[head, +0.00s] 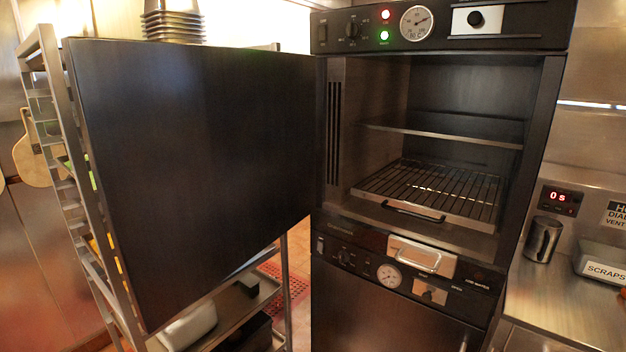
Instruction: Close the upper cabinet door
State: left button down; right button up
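The upper cabinet door (195,165) is a large dark panel. It stands wide open, swung out to the left from its hinge side at the cabinet's left edge. The upper cabinet (440,92) is open to view, with a thin shelf (445,133) and a slotted rack (430,190) with a front handle inside. Its control panel (440,25) above has a knob, a dial, and a red and a green light. Neither of my grippers shows in the head view.
A metal rack (62,150) with trays stands behind and left of the door, with stacked pans (173,25) above. The lower cabinet (385,325) is shut. A steel counter (560,310) at right holds a dark cup (542,240) and a container labelled SCRAPS (602,262).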

aim_at(201, 158)
jog(key=u, duration=2.35)
jog(key=i, duration=2.35)
jog(key=z, duration=2.7)
